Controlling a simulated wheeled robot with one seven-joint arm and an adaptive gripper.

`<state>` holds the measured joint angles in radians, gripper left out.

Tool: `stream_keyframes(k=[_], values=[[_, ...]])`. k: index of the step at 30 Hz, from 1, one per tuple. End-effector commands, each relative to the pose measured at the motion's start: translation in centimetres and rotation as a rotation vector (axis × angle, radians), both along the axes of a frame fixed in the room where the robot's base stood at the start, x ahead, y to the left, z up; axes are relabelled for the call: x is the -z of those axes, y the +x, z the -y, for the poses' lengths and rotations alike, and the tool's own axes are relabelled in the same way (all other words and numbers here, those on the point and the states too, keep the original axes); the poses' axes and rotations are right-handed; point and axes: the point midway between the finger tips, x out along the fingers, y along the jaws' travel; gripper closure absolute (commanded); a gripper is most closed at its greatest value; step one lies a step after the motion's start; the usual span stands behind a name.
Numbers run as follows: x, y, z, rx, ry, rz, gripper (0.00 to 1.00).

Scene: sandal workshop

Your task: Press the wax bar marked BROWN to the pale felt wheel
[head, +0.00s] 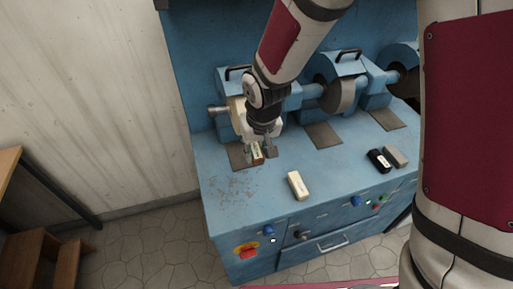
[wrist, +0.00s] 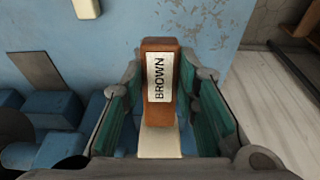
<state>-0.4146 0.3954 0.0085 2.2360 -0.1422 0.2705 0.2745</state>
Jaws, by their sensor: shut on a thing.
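The brown wax bar (head: 257,156) is between the fingers of my gripper (head: 260,151), low over the blue bench top near its left end. In the wrist view the bar (wrist: 160,95) has a white label reading BROWN, between the green finger pads of my gripper (wrist: 163,108). My gripper is shut on it. The pale felt wheel (head: 237,117) is on the left machine, just behind my gripper and partly hidden by it. A pale surface (wrist: 160,143) shows just below the bar in the wrist view. I cannot tell whether the bar touches the wheel.
A cream bar (head: 298,186) lies in front on the bench (head: 335,180). A black bar (head: 379,161) and a grey bar (head: 396,157) lie side by side at right. A grey wheel (head: 341,97) stands further right. The bench front has knobs and a red switch (head: 247,252).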

Motion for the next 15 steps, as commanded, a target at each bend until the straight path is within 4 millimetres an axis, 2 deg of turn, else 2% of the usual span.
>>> stream_keyframes(k=[15], values=[[-0.1, 0.55, -0.15, 0.0, 0.0, 0.0, 1.0]])
